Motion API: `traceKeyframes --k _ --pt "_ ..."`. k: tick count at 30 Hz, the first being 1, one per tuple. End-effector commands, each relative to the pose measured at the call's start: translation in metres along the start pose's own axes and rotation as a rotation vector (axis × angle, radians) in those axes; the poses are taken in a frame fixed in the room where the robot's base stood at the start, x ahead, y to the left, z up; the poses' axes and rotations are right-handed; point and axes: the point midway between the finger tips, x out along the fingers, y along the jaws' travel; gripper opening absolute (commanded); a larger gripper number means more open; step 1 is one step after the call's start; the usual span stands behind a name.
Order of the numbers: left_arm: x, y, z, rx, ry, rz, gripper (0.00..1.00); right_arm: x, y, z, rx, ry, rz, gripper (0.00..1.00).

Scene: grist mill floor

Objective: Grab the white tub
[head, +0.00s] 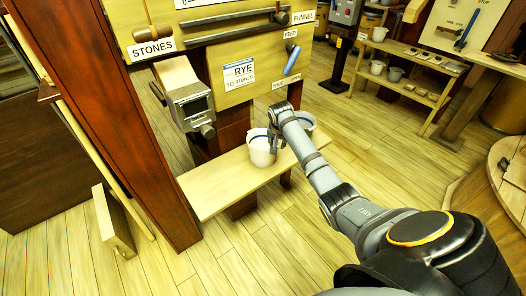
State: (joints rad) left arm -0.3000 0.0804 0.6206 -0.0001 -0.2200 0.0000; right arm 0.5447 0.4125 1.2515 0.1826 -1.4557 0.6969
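A white tub (261,152) with a blue band near its rim stands upright on a pale wooden bench (212,187). A second pale tub (307,121), also with a blue band, stands behind my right arm and is partly hidden by it. My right gripper (274,146) is at the right side of the white tub's rim, with its fingers pointing down. The fingers are small and overlap the tub, so I cannot tell whether they are open or closed on it. My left gripper is not in view.
A panel with labels and levers (239,75) rises behind the bench, with a wooden chute (187,95) at its left. A dark red post (140,135) stands left of the bench. Shelves (408,78) with small bowls are at the back right.

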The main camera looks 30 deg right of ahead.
Motion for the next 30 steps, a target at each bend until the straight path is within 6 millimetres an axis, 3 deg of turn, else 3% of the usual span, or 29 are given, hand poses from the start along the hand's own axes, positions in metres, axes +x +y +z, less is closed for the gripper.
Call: traceKeyframes --k 4,9,15,23,30 --pt "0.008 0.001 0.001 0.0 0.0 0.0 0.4 0.029 0.0 0.002 0.0 -0.005 0.001 0.32" --pt "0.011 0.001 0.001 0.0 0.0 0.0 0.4 0.046 0.0 0.001 -0.001 -0.002 0.001 0.32" --pt "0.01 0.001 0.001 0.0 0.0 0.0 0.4 0.046 0.0 0.001 -0.001 -0.001 0.001 0.32" --pt "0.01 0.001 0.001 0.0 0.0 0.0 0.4 0.046 0.0 0.001 -0.001 -0.001 0.001 0.0" --pt "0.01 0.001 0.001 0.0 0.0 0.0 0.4 0.046 0.0 0.001 -0.002 -0.001 0.001 0.0"
